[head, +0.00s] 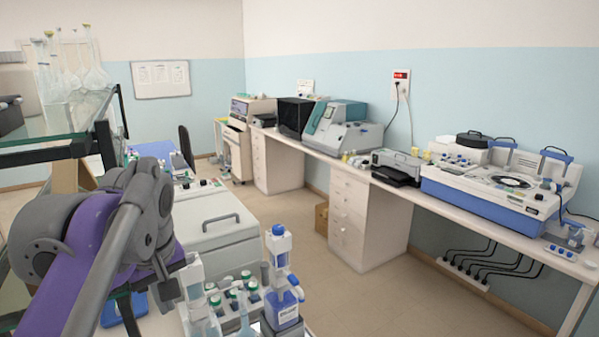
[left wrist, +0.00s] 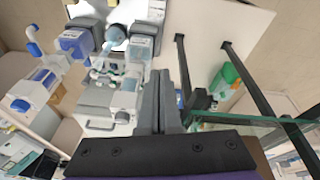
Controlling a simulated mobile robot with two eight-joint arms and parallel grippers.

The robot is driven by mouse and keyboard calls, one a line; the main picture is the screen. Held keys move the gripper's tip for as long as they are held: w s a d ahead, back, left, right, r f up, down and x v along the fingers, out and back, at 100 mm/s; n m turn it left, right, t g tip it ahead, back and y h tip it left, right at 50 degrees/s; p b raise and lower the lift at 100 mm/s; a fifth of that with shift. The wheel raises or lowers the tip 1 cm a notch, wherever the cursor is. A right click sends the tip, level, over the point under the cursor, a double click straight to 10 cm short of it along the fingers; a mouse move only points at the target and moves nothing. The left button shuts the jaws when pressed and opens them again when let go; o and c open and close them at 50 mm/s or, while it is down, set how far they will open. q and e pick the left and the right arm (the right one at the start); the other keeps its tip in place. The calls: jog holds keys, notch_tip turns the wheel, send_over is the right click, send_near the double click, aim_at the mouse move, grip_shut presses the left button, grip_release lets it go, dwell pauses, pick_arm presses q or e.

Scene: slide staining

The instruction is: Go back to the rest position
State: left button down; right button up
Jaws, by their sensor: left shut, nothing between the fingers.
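My left arm, grey and purple, fills the lower left of the head view. In the left wrist view my left gripper (left wrist: 172,85) has its two dark fingers together with nothing between them. It is over the edge of the bench, close beside bottles and flasks. My right gripper is in neither view.
Bottles with blue liquid (head: 286,308), a blue-capped bottle (head: 279,247) and several green-capped bottles stand close right of my arm. A glass shelf (head: 55,125) with flasks (head: 92,65) is at the left. Floor (head: 300,245) is clear before the wall bench (head: 450,215).

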pick_arm(q)
jog(key=s+d+f+m+t, duration=0.1)
jog(key=s+f+m, duration=0.2)
jog(key=f, duration=0.6)
jog(key=s+d+f+m+t+h, duration=0.1)
jog(key=s+d+f+m, duration=0.1)
jog(key=f, duration=0.7)
jog(key=s+d+f+m+t, duration=0.1)
jog(key=s+f+m, duration=0.2)
jog(key=f, duration=0.6)
jog(key=s, duration=0.2)
jog(key=shift+s+d+f+m+t+h, duration=0.3)
jog(key=shift+s+d+m+t, duration=0.05)
jog(key=shift+m+t, duration=0.05)
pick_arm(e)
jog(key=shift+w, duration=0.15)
pick_arm(q)
jog(key=c, duration=1.6)
grip_release()
